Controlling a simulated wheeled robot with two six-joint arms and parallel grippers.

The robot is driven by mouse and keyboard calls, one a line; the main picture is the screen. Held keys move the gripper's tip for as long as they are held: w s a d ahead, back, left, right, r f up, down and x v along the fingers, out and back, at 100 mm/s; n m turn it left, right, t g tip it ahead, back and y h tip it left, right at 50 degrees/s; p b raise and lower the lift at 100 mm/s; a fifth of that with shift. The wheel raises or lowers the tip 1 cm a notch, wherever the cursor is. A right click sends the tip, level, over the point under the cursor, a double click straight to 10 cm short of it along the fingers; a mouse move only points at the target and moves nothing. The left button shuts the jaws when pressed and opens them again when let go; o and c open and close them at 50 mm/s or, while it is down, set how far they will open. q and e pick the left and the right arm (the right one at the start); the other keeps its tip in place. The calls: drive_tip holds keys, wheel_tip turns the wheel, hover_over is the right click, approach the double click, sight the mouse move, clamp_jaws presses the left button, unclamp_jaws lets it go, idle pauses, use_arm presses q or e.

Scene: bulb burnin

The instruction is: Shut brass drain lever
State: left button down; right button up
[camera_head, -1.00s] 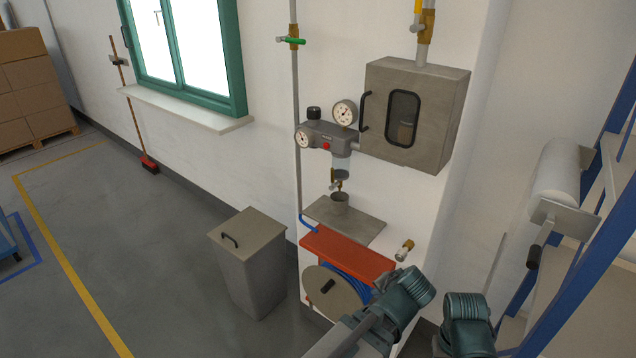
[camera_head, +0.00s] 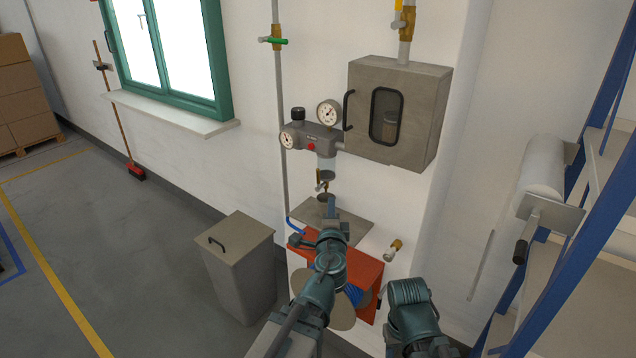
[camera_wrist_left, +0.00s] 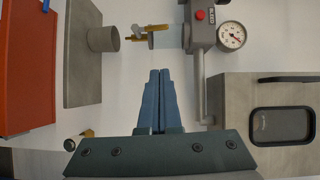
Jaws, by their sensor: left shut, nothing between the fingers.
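The brass drain lever (camera_head: 321,186) sits under the clear bowl of the grey regulator unit (camera_head: 322,139) on the wall. In the left wrist view, which is turned sideways, the brass lever (camera_wrist_left: 150,31) shows between the regulator body (camera_wrist_left: 202,30) and a grey cup (camera_wrist_left: 103,39). My left gripper (camera_head: 331,207) is in front of the cup, below and apart from the lever in the picture. Its blue fingers (camera_wrist_left: 160,72) are shut with nothing between them, pointing towards the lever. The left fingers partly hide the cup in the head view. My right gripper is out of frame; only its arm shows.
A grey shelf (camera_head: 350,229) holds the cup, above a red hose-reel cover (camera_head: 365,272). A grey cabinet with a window (camera_head: 425,104) hangs right of the regulator. A lidded bin (camera_head: 243,270) stands at left. A brass wall tap (camera_head: 393,250) sits lower right.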

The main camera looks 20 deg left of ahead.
use_arm(q)
approach(322, 174)
drive_tip(key=w+d, duration=0.2)
drive_tip(key=w, duration=0.2)
drive_tip(key=shift+w+a+f, duration=0.1)
drive_tip(key=shift+w+a, duration=0.15)
drive_tip(key=shift+a, duration=0.3)
drive_tip(key=shift+w+a+f, duration=0.1)
drive_tip(key=shift+w+a, duration=0.2)
drive_tip(key=shift+a, duration=0.25)
drive_tip(key=shift+w+a+b, duration=0.3)
drive_tip(key=shift+a, duration=0.25)
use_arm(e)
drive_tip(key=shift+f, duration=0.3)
use_arm(q)
drive_tip(key=shift+r, duration=0.1)
drive_tip(key=shift+r+p, duration=0.1)
drive_tip(key=shift+p, duration=0.25)
drive_tip(key=shift+a+n, duration=0.15)
drive_tip(key=shift+n, duration=0.15)
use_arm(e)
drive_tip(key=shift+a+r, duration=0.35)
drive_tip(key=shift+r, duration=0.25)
